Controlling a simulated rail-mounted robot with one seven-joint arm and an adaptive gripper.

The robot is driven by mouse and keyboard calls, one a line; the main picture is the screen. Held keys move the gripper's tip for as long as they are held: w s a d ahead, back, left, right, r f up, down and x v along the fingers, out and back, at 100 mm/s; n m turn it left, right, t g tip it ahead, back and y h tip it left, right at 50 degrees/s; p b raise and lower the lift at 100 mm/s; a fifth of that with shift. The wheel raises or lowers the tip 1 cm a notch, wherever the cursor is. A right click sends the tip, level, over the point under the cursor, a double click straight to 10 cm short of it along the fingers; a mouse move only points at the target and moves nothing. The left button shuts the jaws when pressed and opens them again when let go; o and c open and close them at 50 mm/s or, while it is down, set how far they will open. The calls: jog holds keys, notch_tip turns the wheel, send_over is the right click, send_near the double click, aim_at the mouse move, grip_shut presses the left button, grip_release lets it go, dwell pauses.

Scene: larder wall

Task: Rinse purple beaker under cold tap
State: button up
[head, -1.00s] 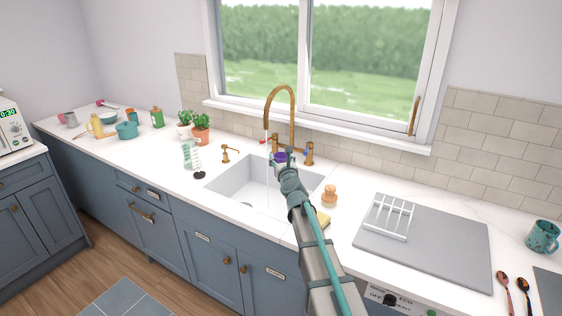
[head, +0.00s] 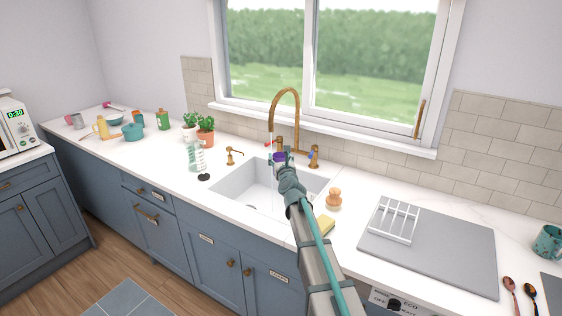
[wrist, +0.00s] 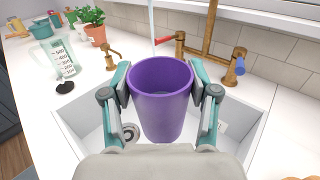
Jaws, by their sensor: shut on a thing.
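My gripper (wrist: 160,96) is shut on the purple beaker (wrist: 161,105), with a finger on each side. The beaker is upright, mouth up, above the white sink basin (wrist: 85,134); it also shows small in the head view (head: 279,157), partly covered by my gripper. The brass tap (head: 286,93) arches over the sink. A thin water stream (wrist: 152,30) falls from it close to the beaker's far rim; whether it lands inside is hard to tell. The tap has a red-marked lever (wrist: 166,39) on the left and a blue-marked lever (wrist: 240,66) on the right.
A clear measuring jug (wrist: 61,68) and a brass soap dispenser (head: 233,155) stand left of the sink. A wooden brush (head: 334,198) and yellow sponge (head: 322,225) are at its right. A grey mat with a white rack (head: 394,220) lies further right. Potted plants stand back left.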

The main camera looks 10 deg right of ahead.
jog(key=w+f+b, duration=0.1)
jog(key=w+f, duration=0.1)
jog(key=w, duration=0.9)
jog(key=shift+a+b, duration=0.25)
jog(key=shift+b, duration=0.15)
jog(key=shift+s+f, duration=0.1)
dwell(0.5)
jog(key=shift+s+d, duration=0.2)
jog(key=shift+s, duration=3.65)
jog(key=shift+s+d+r+p, duration=0.1)
jog(key=shift+s+r+p, duration=0.95)
jog(key=shift+s, duration=0.2)
jog(key=shift+s+r+p, duration=0.95)
jog(key=shift+s+r, duration=0.05)
jog(key=shift+s, duration=0.2)
jog(key=shift+s+f, duration=0.1)
jog(key=shift+s, duration=0.05)
